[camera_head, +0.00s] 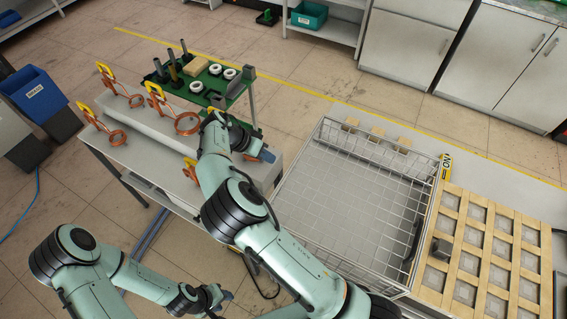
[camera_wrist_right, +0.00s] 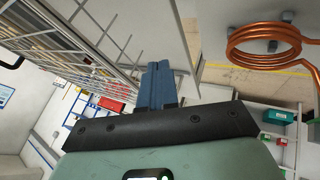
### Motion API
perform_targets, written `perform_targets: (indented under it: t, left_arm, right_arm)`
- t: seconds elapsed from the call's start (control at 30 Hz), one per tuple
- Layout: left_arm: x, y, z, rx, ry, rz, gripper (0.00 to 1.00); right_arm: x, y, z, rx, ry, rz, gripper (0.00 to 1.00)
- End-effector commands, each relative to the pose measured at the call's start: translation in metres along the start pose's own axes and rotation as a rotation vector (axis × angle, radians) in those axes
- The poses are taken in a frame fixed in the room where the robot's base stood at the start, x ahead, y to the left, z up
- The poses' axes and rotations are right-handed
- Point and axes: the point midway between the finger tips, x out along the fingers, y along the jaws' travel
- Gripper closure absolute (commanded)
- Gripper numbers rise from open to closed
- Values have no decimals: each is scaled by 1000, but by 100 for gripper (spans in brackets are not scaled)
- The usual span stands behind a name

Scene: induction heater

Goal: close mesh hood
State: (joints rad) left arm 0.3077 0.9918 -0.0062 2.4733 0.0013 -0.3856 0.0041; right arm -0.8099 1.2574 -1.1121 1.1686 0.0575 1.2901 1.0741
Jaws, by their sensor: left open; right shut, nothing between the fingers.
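The mesh hood (camera_head: 350,215) is a wire-grid frame over the pale work surface right of centre in the head view. I cannot tell for certain how far it is lowered. Its wire mesh also shows at the upper left of the right wrist view (camera_wrist_right: 62,42). My right gripper (camera_head: 266,156) is shut and empty, left of the hood, beside the heater's white housing. Its blue fingers show together in the right wrist view (camera_wrist_right: 160,75), apart from the mesh. My left gripper (camera_head: 212,299) is open and empty, low in the head view, away from the hood.
Copper coils (camera_head: 187,123) with yellow handles stand left of my right gripper; one coil (camera_wrist_right: 265,42) is close in the right wrist view. A green tray (camera_head: 205,83) holds white rings and dark cylinders. A wooden grid rack (camera_head: 487,250) stands right of the hood. Blue bin (camera_head: 37,92) at left.

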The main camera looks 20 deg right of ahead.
Motion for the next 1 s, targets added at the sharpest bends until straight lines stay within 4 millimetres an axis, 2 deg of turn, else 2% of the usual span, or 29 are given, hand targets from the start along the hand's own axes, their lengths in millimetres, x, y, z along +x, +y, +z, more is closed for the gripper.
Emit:
perform_targets:
  t: [0.1, 0.3, 0.53, 1.0]
  left_arm:
    - [0, 0, 0, 0, 0, 0, 57]
    - [0, 0, 0, 1, 0, 0, 57]
    - [-1, 1, -2, 1, 2, 1, 57]
    - [1, 0, 1, 0, -1, 0, 57]
  right_arm:
    - [27, 1, 0, 1, -1, 4, 100]
    - [37, 23, 0, 0, 0, 0, 100]
    - [43, 34, -1, 0, 1, -1, 100]
    - [45, 37, 0, -1, 0, -1, 100]
